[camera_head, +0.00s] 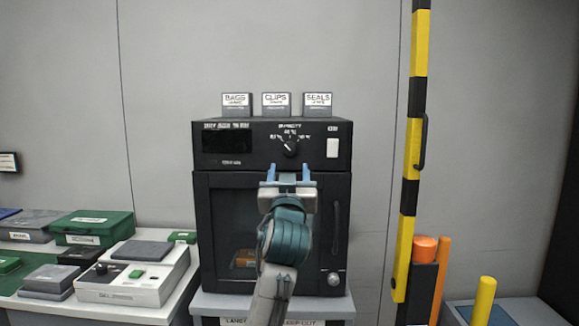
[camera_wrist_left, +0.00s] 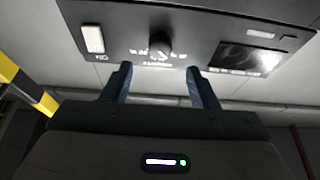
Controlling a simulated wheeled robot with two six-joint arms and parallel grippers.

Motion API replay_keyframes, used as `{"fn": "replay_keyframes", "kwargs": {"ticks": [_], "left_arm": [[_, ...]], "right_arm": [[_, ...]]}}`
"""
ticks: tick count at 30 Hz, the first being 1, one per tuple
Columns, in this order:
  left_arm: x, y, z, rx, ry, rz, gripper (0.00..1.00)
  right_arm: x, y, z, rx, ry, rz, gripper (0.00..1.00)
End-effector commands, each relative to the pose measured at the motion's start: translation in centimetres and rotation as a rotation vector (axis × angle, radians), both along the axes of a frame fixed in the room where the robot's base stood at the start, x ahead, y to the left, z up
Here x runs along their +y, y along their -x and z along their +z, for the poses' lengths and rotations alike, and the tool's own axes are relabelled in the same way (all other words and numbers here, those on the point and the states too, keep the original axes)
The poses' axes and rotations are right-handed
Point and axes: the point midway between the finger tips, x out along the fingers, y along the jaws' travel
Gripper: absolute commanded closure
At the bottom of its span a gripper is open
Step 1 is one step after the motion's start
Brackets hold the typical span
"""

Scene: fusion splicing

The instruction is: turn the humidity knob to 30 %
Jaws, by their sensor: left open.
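The humidity knob (camera_head: 289,147) is a dark round dial on the upper front panel of a black cabinet (camera_head: 203,240). Its pale pointer mark slants to the upper left in the head view. Scale marks and small print surround it, too small to read surely. My left gripper (camera_head: 289,172) is open, just below and in front of the knob, with its two blue fingers pointing at the panel. In the left wrist view the knob (camera_wrist_left: 160,48) shows beyond and between the fingertips (camera_wrist_left: 157,72), not touched by them. My right gripper is not in view.
A dark display (camera_head: 226,141) is left of the knob and a white switch (camera_head: 332,148) is right. Three labelled boxes (camera_head: 276,104) stand on the cabinet. A yellow-black post (camera_head: 410,150) stands to the right. A bench with a splicer-like device (camera_head: 130,280) is at left.

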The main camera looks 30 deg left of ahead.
Motion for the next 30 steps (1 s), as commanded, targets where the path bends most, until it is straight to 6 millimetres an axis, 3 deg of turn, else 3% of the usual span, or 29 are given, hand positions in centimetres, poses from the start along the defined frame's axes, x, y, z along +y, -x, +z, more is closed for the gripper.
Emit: {"fn": "replay_keyframes", "kwargs": {"ticks": [8,25,28,30], "left_arm": [[-1.5,2.4,-1.2,0.001,0.001,0.000,0.46],[-1.6,2.5,-1.4,0.005,0.001,0.000,0.46],[-1.7,2.3,-3.2,0.043,0.007,-0.009,0.46],[-1.9,2.0,-6.0,0.104,0.017,-0.021,0.46]], "right_arm": [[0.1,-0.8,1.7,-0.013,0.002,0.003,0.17],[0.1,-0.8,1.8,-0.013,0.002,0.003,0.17],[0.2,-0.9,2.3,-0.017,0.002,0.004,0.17],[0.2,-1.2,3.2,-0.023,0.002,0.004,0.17]]}}
